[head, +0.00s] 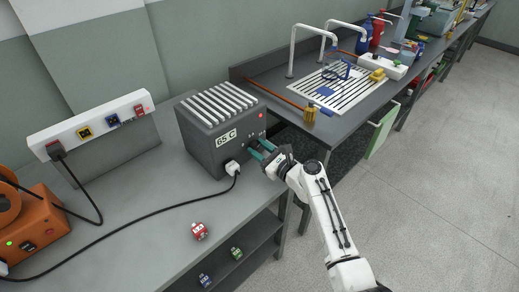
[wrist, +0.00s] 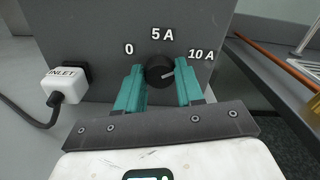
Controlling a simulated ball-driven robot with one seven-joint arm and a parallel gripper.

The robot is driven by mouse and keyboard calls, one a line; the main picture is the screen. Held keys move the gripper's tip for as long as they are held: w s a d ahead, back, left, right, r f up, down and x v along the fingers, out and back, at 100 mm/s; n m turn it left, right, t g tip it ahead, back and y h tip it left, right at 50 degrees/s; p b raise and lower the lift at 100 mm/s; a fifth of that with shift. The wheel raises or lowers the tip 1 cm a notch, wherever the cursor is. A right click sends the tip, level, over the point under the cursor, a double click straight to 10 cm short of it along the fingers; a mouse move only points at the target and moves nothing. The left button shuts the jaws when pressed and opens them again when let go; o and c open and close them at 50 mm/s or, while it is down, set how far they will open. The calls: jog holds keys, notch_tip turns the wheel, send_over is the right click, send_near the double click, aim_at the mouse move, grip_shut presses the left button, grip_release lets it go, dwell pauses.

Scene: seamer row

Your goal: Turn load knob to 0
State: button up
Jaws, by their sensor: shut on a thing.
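The load knob (wrist: 160,68) is a round black dial on the front of the dark grey box (head: 202,140) marked 65 C. In the wrist view the labels 0, 5 A and 10 A arc above it from left to right. A short white mark on the knob points right, toward the 10 A side. My gripper (wrist: 161,88) has its teal fingers on either side of the knob, shut on it. In the head view my gripper (head: 262,150) is at the box's front, and its fingers hide the knob.
A white INLET plug (wrist: 64,84) with a black cable sits left of the knob. A power strip (head: 95,122), an orange device (head: 38,232) and a red plug (head: 199,231) are on the left bench. A sink bench (head: 350,110) stands behind right.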

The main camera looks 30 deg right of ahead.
jog(key=shift+c, duration=0.7)
